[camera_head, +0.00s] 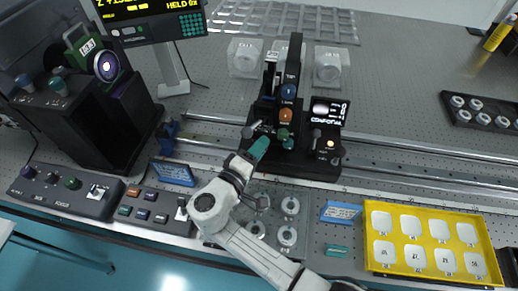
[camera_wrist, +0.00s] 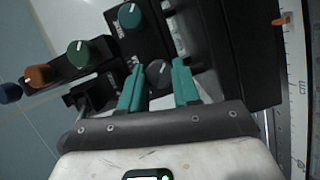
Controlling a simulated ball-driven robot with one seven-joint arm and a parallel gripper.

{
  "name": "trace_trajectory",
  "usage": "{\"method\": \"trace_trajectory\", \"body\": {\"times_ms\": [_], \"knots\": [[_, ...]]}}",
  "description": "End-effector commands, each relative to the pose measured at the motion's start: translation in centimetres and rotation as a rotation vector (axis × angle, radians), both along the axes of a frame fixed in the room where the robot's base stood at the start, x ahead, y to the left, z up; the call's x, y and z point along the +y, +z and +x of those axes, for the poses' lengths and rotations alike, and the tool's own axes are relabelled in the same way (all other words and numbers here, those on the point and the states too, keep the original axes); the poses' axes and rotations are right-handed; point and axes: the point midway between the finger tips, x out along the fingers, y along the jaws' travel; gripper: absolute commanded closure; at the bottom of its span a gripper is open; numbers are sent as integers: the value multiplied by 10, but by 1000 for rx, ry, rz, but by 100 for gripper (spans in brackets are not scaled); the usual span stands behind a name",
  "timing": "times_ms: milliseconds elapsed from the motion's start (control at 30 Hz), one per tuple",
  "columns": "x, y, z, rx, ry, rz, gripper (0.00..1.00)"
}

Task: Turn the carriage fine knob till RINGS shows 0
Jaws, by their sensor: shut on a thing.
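A black upright instrument (camera_head: 291,75) stands on the optical table and carries a blue knob (camera_head: 289,91), an orange knob (camera_head: 286,114) and green knobs (camera_head: 283,133). My gripper (camera_head: 262,141), with teal fingers, reaches its lower front from below. In the wrist view my gripper (camera_wrist: 155,72) has its fingers on both sides of a dark grey knob (camera_wrist: 158,72) and is shut on it. The knob's label is hidden. Green (camera_wrist: 78,53), orange (camera_wrist: 40,75) and teal (camera_wrist: 130,17) knobs lie close by. I cannot read a RINGS value.
A small display unit (camera_head: 328,112) stands right of the instrument. A larger screen (camera_head: 150,8) at upper left reads HELD. Metal rails (camera_head: 420,152) run across the table. A yellow tray (camera_head: 376,276) sits at lower right and a black box (camera_head: 85,120) at left.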

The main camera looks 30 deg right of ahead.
Motion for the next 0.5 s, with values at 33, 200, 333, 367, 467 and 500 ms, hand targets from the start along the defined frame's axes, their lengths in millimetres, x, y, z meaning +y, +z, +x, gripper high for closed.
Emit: {"method": "trace_trajectory", "body": {"times_ms": [33, 200, 333, 367, 467, 500], "knots": [[-1, -2, -1, 5, -4, -2, 99], [-1, -2, -1, 5, -4, -4, 99], [-1, -2, -1, 6, -4, -3, 99], [-1, -2, -1, 6, -4, -3, 99], [-1, -2, -1, 6, -3, -3, 59], [-1, -2, -1, 5, -4, -2, 55]]}}
